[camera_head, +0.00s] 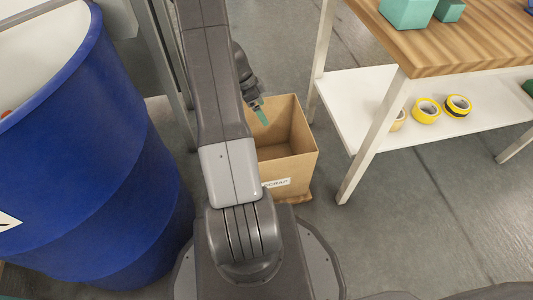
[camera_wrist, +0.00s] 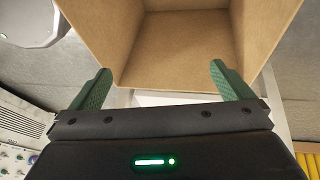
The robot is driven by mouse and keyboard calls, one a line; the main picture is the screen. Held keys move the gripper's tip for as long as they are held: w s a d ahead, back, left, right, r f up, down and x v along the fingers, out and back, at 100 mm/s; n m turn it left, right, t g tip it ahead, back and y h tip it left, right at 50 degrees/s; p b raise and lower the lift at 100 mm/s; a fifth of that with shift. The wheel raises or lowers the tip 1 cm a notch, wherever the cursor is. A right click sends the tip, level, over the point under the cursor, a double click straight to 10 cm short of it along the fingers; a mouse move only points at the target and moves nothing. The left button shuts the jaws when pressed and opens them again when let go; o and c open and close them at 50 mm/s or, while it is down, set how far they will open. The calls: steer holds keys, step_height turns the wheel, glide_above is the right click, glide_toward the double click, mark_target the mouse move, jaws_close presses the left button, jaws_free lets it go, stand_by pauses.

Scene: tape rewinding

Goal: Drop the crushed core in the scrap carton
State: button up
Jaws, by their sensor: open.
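The scrap carton (camera_head: 298,172) is an open-topped brown cardboard box with a SCRAP label, standing on the floor beyond my arm. My gripper (camera_head: 262,113) is over the carton's opening, tilted down, partly hidden by my arm. In the wrist view its green fingers (camera_wrist: 160,68) are spread wide with nothing between them. The carton's inner walls and floor (camera_wrist: 183,45) lie ahead of the fingers, and the part in view is bare. I see no crushed core; part of the carton's inside is hidden.
A large blue drum (camera_head: 105,150) stands close on the left. At the right is a wooden-topped bench (camera_head: 480,50) with a white lower shelf (camera_head: 365,90). On that shelf are yellow tape rolls (camera_head: 427,110) and a tan roll (camera_head: 398,121). The floor at the lower right is clear.

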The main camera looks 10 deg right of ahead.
steer(key=p+v, duration=0.1)
steer(key=v, duration=0.3)
steer(key=shift+a+r, duration=0.15)
steer(key=shift+r, duration=0.15)
steer(key=shift+f, duration=0.1)
steer(key=d+b+x, duration=0.1)
steer(key=b+x, duration=0.2)
steer(key=x, duration=0.7)
steer(key=shift+s+d+r, duration=0.25)
steer(key=shift+s+r, duration=0.1)
